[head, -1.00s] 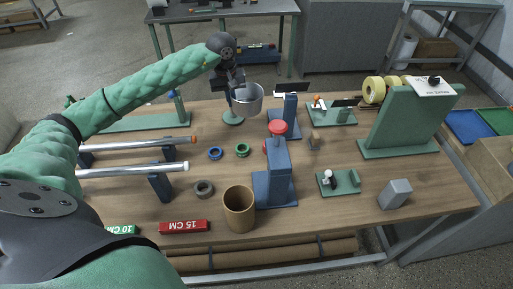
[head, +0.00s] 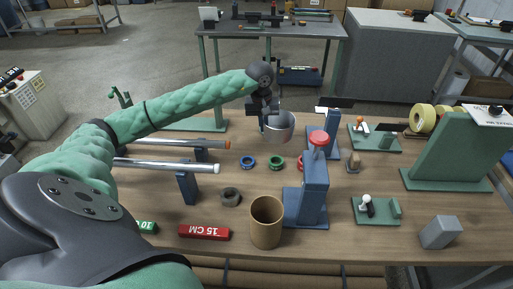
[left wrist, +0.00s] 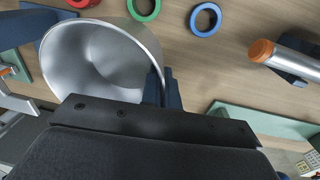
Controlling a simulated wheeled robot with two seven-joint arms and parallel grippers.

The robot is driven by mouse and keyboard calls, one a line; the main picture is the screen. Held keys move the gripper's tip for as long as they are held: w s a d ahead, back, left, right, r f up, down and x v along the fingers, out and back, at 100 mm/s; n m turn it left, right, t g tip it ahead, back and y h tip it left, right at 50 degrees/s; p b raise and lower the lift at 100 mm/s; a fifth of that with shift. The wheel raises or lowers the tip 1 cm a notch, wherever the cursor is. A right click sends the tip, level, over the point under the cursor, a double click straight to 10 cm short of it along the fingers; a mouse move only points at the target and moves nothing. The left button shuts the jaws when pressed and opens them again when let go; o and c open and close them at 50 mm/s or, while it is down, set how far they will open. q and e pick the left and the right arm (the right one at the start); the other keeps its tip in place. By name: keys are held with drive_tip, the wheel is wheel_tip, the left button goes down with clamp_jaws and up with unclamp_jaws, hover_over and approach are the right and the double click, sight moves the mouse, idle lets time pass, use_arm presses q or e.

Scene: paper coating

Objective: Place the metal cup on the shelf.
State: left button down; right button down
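The metal cup (head: 279,127) is a silver, open-topped cup held above the middle of the workbench. My left gripper (head: 267,118) is shut on its wall near the rim. In the left wrist view the cup (left wrist: 95,55) fills the upper left, with its hollow inside showing and a dark finger (left wrist: 160,88) at its edge. My right gripper is in neither view. I cannot tell which surface is the shelf; a grey table (head: 212,62) with small items on it stands behind the workbench.
A blue press-like stand (head: 314,190) with a red knob, a brown cup (head: 266,222) and a red 15 CM block (head: 204,232) stand on the workbench (head: 345,238). A green stand (head: 455,150) with tape rolls is at the right. Floor shows between workbench and back table.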

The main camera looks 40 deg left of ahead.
use_arm(q)
drive_tip(key=a+f, duration=0.1)
drive_tip(key=a, duration=0.2)
drive_tip(key=s+a+f, duration=0.1)
drive_tip(key=a+f, duration=0.1)
drive_tip(key=a, duration=0.1)
drive_tip(key=s+a+f, duration=0.1)
drive_tip(key=a+f, duration=0.1)
drive_tip(key=shift+s+a+f+p, duration=0.2)
drive_tip(key=shift+a+p, duration=0.1)
drive_tip(key=shift+a, duration=0.1)
wheel_tip(320, 180, down, 3)
drive_tip(key=shift+f, duration=0.65)
drive_tip(key=c, duration=1.8)
unclamp_jaws()
drive_tip(key=shift+c, duration=0.2)
drive_tip(key=shift+o, duration=0.8)
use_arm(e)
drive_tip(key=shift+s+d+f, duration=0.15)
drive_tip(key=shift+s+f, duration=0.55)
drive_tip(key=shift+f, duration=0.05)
